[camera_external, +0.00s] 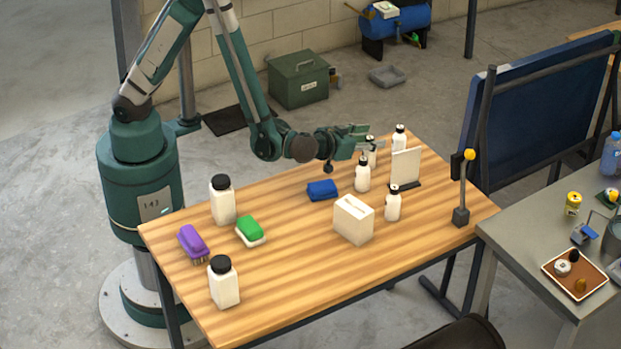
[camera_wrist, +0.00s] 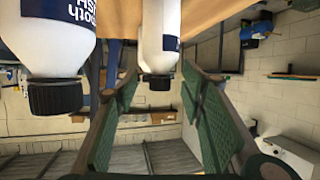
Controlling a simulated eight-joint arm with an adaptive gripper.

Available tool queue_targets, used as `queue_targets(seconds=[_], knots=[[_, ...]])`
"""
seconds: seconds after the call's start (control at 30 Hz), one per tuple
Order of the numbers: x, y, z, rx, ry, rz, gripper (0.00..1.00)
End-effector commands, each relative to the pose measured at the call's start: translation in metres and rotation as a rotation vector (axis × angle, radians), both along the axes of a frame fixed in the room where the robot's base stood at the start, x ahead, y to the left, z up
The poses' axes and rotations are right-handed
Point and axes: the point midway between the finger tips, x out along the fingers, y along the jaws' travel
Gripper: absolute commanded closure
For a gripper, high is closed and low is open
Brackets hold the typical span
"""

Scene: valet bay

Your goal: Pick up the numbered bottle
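Several small white bottles with black caps stand at the right of the wooden table: one by my gripper's tips (camera_external: 371,157), one behind (camera_external: 399,139), one in front (camera_external: 362,176), and one nearer the camera (camera_external: 393,205). No number is readable on any. My gripper (camera_external: 362,138) is open above the table's back edge. In the wrist view, upside down, my two green fingers (camera_wrist: 160,105) are apart. A white bottle with a blue label (camera_wrist: 157,32) shows between them, with gaps at both sides. A larger-looking bottle with a blue label (camera_wrist: 50,45) is at left.
A cream box (camera_external: 353,220) and a white upright panel (camera_external: 405,164) stand near the small bottles. The table's front middle is clear.

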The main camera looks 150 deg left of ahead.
Motion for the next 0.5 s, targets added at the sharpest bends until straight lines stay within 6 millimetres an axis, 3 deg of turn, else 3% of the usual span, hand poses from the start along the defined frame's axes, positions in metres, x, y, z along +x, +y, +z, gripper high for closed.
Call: queue_targets(seconds=[0.4,0.5], knots=[[0.0002,-0.0003,0.0001,0.0,0.0,0.0,0.6],[0.0002,-0.0003,0.0,0.0,0.0,0.0,0.73]])
